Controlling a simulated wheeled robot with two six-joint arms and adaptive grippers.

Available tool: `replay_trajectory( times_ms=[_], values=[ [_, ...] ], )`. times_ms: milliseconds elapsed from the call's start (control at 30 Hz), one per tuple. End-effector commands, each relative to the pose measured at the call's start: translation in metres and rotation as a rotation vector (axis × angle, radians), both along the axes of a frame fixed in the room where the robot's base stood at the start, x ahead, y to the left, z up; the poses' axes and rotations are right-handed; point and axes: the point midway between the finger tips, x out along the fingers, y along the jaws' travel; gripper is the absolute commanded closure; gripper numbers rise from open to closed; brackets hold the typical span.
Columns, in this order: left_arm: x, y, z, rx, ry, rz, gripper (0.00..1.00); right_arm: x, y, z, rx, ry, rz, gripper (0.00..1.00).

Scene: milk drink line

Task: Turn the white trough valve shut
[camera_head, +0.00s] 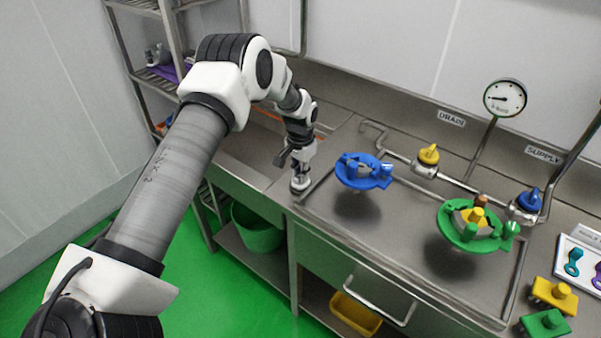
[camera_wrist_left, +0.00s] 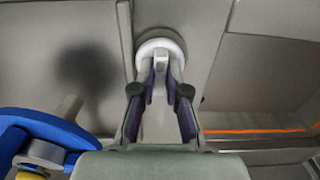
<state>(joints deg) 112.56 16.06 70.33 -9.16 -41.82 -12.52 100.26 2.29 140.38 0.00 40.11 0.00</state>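The white trough valve (camera_wrist_left: 160,48) shows in the left wrist view as a round white collar with a narrow upright handle. In the head view its round base (camera_head: 300,186) stands on the bench near the front left corner of the sink, mostly hidden by my gripper. My left gripper (camera_head: 299,168) points down right over it. In the left wrist view its two fingertips (camera_wrist_left: 161,72) stand on either side of the handle, close to it. I cannot tell whether they press on it. My right gripper is out of view.
A blue round fixture (camera_head: 362,170) is right of my gripper, with a green one (camera_head: 470,226) farther right. Yellow (camera_head: 428,154) and blue (camera_head: 529,200) valves sit on the rear pipes beneath a gauge (camera_head: 504,97). A shelf rack (camera_head: 140,75) stands at the back left.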

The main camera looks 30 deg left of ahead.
Motion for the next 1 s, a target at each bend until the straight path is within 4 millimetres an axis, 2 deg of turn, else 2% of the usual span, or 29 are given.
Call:
replay_trajectory(
  times_ms=[467, 667, 1000],
  values=[
    [0.0, 0.0, -0.002, 0.0, -0.001, -0.073, 1.0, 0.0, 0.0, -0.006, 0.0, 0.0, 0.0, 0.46],
    [0.0, 0.0, -0.003, 0.0, -0.003, -0.198, 1.0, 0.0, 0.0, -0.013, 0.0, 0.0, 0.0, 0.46],
    [0.0, 0.0, -0.003, 0.0, -0.001, -0.509, 1.0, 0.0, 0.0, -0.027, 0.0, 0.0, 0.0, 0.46]
  ],
)
